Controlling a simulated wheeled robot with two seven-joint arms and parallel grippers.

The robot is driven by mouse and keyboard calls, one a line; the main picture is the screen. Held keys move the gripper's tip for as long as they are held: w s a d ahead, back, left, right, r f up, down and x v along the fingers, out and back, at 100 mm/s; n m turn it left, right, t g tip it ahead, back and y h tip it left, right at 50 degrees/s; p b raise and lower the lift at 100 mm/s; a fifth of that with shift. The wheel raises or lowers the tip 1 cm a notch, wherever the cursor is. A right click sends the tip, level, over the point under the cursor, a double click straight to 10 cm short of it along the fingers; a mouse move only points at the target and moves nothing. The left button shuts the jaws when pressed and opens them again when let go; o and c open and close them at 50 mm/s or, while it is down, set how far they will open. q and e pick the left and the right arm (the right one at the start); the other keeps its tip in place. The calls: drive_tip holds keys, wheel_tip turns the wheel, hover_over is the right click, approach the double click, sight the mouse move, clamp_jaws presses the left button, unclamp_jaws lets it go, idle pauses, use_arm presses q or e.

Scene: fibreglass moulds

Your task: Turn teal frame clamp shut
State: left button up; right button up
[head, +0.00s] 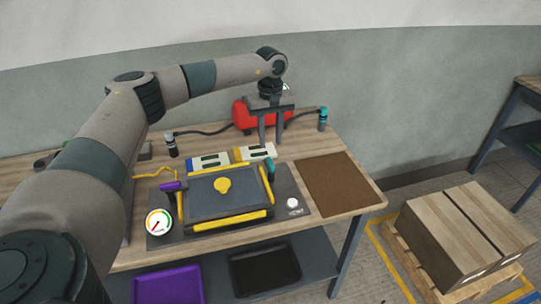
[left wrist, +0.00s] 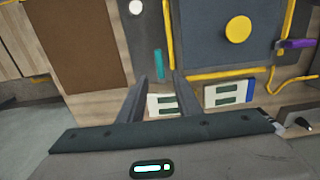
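The mould (head: 222,197) is a dark slab with a yellow knob (head: 222,185) and yellow edges. The teal frame clamp (head: 270,167) is a short teal handle at its back right corner. In the left wrist view the teal clamp (left wrist: 159,64) lies lengthwise beside the yellow frame edge. A purple clamp (head: 173,186) sits on the opposite side and also shows in the left wrist view (left wrist: 296,43). My left gripper (head: 270,142) points down behind the teal clamp, open and empty. In the left wrist view its fingertips (left wrist: 160,78) are apart, with the clamp beyond them. My right gripper is out of view.
A gauge (head: 159,222) and a white knob (head: 292,202) flank the mould. White-and-green cards (head: 210,161) lie behind it. A red tank (head: 244,116) and a teal-topped cylinder (head: 323,120) stand at the back. A bare brown mat (head: 338,184) lies right.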

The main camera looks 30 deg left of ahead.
sight(271, 163)
use_arm(q)
wheel_tip(271, 163, down, 9)
drive_tip(key=p, duration=0.3)
drive_tip(key=shift+c, duration=0.7)
clamp_jaws()
